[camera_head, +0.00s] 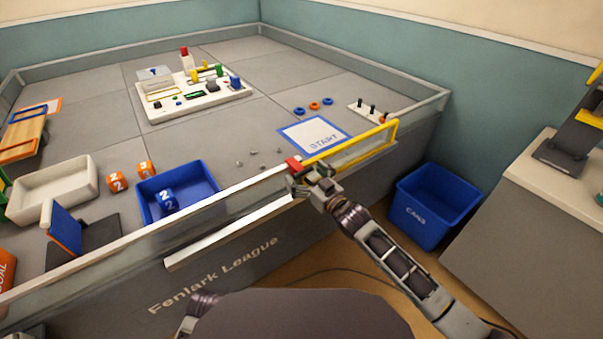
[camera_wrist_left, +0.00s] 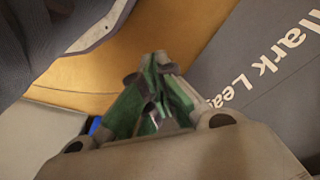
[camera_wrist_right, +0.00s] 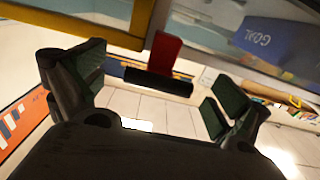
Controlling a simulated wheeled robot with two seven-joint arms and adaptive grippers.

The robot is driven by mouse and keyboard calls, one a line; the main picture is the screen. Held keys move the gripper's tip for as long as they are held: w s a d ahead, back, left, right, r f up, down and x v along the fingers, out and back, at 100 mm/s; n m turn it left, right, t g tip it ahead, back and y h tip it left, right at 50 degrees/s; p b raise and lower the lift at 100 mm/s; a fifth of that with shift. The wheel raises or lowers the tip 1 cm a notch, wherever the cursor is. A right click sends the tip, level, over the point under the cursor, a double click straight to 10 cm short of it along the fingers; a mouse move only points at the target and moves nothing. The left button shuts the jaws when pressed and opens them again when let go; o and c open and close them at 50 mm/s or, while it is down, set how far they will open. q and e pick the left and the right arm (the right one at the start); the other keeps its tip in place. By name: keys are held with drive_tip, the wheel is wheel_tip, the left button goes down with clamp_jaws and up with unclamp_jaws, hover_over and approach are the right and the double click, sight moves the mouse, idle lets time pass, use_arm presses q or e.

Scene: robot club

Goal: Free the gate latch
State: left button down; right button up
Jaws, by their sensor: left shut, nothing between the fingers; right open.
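The gate (camera_head: 352,148) is a yellow-framed clear panel in the right part of the table's front wall. The latch is a red block (camera_head: 293,164) at the gate's left end, where it meets the clear wall. In the right wrist view the red latch (camera_wrist_right: 165,52) stands at the yellow frame, with a dark bar (camera_wrist_right: 158,82) at its near end. My right gripper (camera_head: 302,180) is open right at the latch, its fingers on either side of the dark bar, apart from it. My left gripper (camera_wrist_left: 155,65) is shut and empty, low before the table front.
A clear front wall (camera_head: 120,232) with a pale rail runs left of the gate. Inside are a blue tray (camera_head: 210,188), a white tray (camera_head: 55,190), a START mat (camera_head: 315,136) and a control panel (camera_head: 195,97). A blue CANS bin (camera_head: 435,205) stands on the floor at right.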

use_arm(q)
drive_tip(key=shift+w+d+r, duration=0.1)
drive_tip(key=shift+w+r, duration=0.2)
drive_tip(key=shift+r, duration=0.25)
use_arm(e)
drive_tip(key=shift+x, duration=0.85)
drive_tip(key=shift+c, duration=0.3)
drive_tip(key=c, duration=1.2)
drive_tip(key=shift+c, duration=1.1)
use_arm(q)
drive_tip(key=shift+s+f, duration=0.15)
drive_tip(key=shift+f, duration=0.05)
use_arm(e)
drive_tip(key=shift+r, duration=0.1)
